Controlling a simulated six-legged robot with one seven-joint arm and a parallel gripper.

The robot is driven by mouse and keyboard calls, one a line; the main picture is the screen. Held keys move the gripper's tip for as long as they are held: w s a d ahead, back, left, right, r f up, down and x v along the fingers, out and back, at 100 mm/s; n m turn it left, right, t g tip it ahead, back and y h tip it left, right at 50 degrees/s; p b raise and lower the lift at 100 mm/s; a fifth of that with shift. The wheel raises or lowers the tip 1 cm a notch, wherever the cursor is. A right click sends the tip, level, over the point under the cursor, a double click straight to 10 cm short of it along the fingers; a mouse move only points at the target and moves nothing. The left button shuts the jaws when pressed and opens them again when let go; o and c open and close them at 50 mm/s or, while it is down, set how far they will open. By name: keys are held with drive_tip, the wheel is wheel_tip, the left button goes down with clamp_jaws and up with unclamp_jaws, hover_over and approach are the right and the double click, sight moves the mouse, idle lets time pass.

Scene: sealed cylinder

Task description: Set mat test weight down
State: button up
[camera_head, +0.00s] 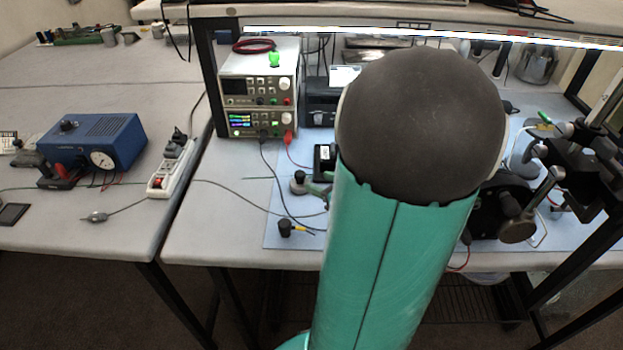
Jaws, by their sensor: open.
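A light blue mat (275,232) lies on the middle table. My own arm, teal with a dark rounded joint, rises through the middle of the view and hides much of the mat. A small metal piece with a dark base (298,184) stands on the mat left of my arm. I cannot tell whether either is the mat test weight. My gripper does not show.
Two stacked bench instruments (257,90) stand at the back left of the middle table. Black stands and clamps (520,215) crowd the right. A blue box with a gauge (95,145) and a power strip (170,168) are on the left table. The middle table's front left is mostly bare.

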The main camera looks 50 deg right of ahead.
drive_tip(key=shift+s+r, duration=0.1)
drive_tip(key=shift+s, duration=0.25)
drive_tip(key=w+a+r+n+g+y, duration=0.2)
drive_tip(key=a+n+g+y, duration=0.15)
drive_tip(key=a+n, duration=0.65)
drive_tip(key=w+a+r+n+g+y, duration=0.2)
drive_tip(key=a+r+n+g+y, duration=0.15)
drive_tip(key=a+n, duration=0.7)
drive_tip(key=s+a+r+n+h, duration=0.2)
drive_tip(key=a+n, duration=0.3)
drive_tip(key=n, duration=0.3)
drive_tip(key=s+a+r+n+h, duration=0.3)
drive_tip(key=a+n, duration=0.3)
drive_tip(key=n, duration=0.2)
drive_tip(key=shift+s+a+r+n+g, duration=0.2)
drive_tip(key=shift+r+n+g, duration=0.2)
drive_tip(key=shift+r, duration=0.45)
drive_tip(key=shift+c, duration=0.5)
drive_tip(key=shift+c, duration=0.8)
